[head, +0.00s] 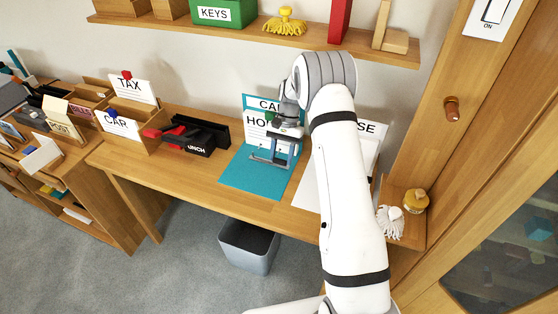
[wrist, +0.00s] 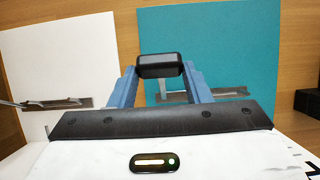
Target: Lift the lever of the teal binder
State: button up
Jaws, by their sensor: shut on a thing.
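The teal binder (head: 252,172) lies open on the desk, its other cover upright against the wall behind. Its metal mechanism (head: 262,158) sits on the flat teal board. In the wrist view the teal board (wrist: 240,50) fills the right side, and part of the grey mechanism (wrist: 172,98) shows between my fingers. My gripper (head: 284,143) is over the mechanism, blue fingers pointing down. In the wrist view my gripper (wrist: 160,66) has its black tips together, shut on the lever. The gripped part of the lever is hidden by the tips.
A white binder (wrist: 60,60) with its own mechanism lies close beside the teal one. A black hole punch (head: 205,138) stands left on the desk. A bin (head: 248,246) is below.

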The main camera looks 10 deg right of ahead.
jog(key=shift+w+d+r, duration=0.1)
jog(key=shift+w+d, duration=0.2)
jog(key=shift+w, duration=0.2)
jog(key=shift+w+d+r, duration=0.1)
jog(key=shift+w+d, duration=0.15)
jog(key=shift+w, duration=0.2)
jog(key=o, duration=1)
jog(key=shift+c, duration=0.2)
jog(key=shift+o, duration=1.4)
jog(key=shift+w+f, duration=0.15)
jog(key=shift+w, duration=0.05)
jog(key=shift+o, duration=0.7)
jog(key=shift+s, duration=0.1)
